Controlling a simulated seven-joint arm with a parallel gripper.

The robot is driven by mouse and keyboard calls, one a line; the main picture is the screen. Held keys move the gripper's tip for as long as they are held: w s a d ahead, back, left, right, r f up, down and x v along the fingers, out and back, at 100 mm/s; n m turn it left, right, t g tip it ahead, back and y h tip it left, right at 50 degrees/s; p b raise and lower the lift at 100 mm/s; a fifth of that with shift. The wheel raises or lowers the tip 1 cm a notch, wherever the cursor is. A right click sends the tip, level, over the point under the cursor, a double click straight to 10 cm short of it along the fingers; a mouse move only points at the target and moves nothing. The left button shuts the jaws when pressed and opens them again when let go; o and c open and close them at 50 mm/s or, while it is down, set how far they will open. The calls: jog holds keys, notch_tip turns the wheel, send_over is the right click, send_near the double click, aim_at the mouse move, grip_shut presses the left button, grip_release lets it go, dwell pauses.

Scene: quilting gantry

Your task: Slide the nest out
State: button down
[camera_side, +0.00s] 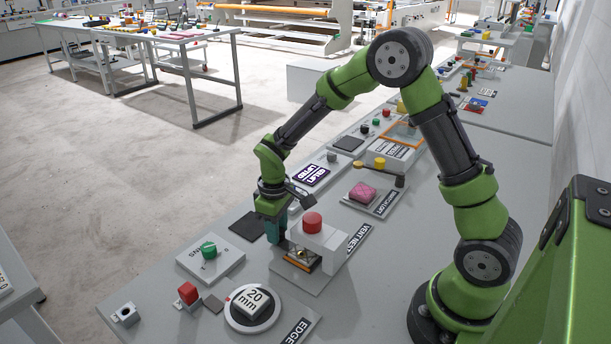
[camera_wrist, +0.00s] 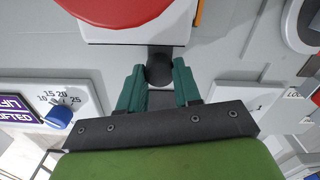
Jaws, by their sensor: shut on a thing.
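The nest (camera_side: 302,259) is a small tray with a yellowish edge and something metallic on it, low under a light-grey press housing (camera_side: 322,238) with a red button on top. A label beside it reads like VENT NEST, partly hard to read. My gripper (camera_side: 277,230) is low at the left side of the housing, its teal fingers pointing down. In the wrist view the fingers (camera_wrist: 160,78) are shut on a round black knob (camera_wrist: 160,62) that sticks out from below the housing. The join between knob and nest is hidden.
A dark square pad (camera_side: 247,226) lies left of my gripper. A green-knobbed box (camera_side: 210,257), a red button block (camera_side: 188,293) and a round 20 mm dial (camera_side: 252,308) stand nearby in front. A pink pad on a plate (camera_side: 363,192) sits behind right.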

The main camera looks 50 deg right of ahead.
jog(key=shift+d, duration=0.15)
jog(key=d, duration=1.4)
jog(key=c, duration=0.8)
grip_release()
jog(key=shift+a, duration=0.1)
jog(key=shift+r, duration=0.2)
notch_tip(320, 180, up, 17)
jog(key=shift+f, duration=0.2)
